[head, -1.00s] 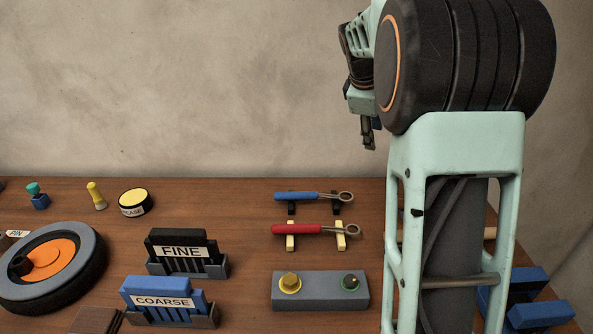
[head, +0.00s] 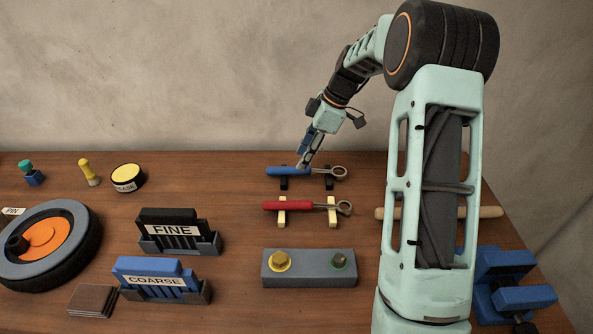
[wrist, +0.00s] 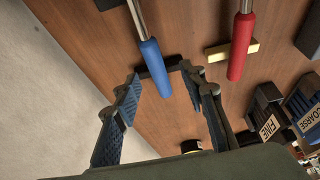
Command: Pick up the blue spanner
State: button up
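The blue spanner (head: 288,171) has a blue handle and a metal ring end and lies across two black rests (head: 284,183) near the back of the wooden bench. My gripper (head: 302,164) is just above and behind its handle in the head view. In the wrist view the blue handle (wrist: 153,66) lies between the two spread fingers of my gripper (wrist: 158,85), with a gap on each side. The gripper is open and holds nothing. In the head view its fingertips partly overlap the handle, so their exact height is hard to tell.
A red spanner (head: 290,205) lies parallel in front on cream rests (head: 281,218). A grey block (head: 309,268) with two fittings is nearer. The FINE holder (head: 178,231), COARSE holder (head: 160,279) and a wheel (head: 84,240) are left. A plain wall rises behind.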

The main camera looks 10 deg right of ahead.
aim_at(307, 171)
jog(key=x, duration=0.5)
jog(key=shift+w+d+f+p, duration=0.15)
jog(key=shift+w+d+p, duration=0.15)
jog(key=shift+d, duration=0.1)
jog(key=shift+c, duration=0.4)
grip_shut()
